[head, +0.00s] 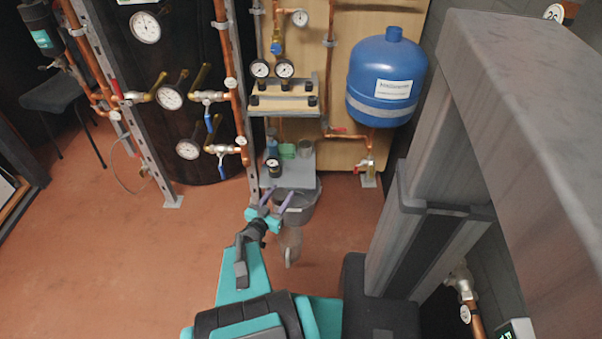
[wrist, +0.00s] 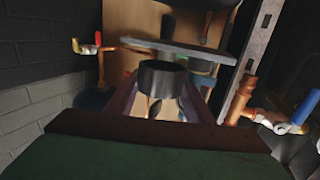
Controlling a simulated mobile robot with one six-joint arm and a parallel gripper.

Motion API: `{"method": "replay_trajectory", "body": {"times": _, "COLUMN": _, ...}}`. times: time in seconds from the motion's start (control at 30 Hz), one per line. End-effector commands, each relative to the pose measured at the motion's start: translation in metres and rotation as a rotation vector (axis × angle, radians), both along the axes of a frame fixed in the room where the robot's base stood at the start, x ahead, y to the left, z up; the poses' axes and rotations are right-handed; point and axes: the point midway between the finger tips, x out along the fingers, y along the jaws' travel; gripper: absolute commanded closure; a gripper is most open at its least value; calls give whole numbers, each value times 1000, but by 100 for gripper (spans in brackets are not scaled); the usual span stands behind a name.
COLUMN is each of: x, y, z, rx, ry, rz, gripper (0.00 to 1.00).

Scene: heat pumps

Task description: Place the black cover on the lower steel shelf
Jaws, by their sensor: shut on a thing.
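The black cover (wrist: 162,78) is a short dark cylinder between the fingers of my gripper (wrist: 162,92) in the wrist view. My gripper is shut on it. In the head view my gripper (head: 281,191) has its purple fingers at the front of the lower steel shelf (head: 300,172), and I cannot make out the cover clearly there. The wrist picture seems upside down; a grey plate (wrist: 195,50), apparently this shelf, lies close to the cover. I cannot tell whether they touch.
A bottle (head: 272,147), a cup (head: 305,148) and a gauge (head: 273,168) are at the lower shelf. A grey bucket (head: 300,208) is beside my gripper. The upper shelf (head: 290,104) is above. Copper pipes (head: 237,95) stand left, a blue tank (head: 387,80) right.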

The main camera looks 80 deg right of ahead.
Motion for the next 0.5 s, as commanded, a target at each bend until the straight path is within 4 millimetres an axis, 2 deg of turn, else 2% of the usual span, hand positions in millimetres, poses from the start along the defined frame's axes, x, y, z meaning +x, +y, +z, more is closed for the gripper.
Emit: {"method": "replay_trajectory", "body": {"times": 0.5, "x": 12, "y": -2, "z": -1, "rx": 0, "ry": 1, "rz": -63, "gripper": 73}}
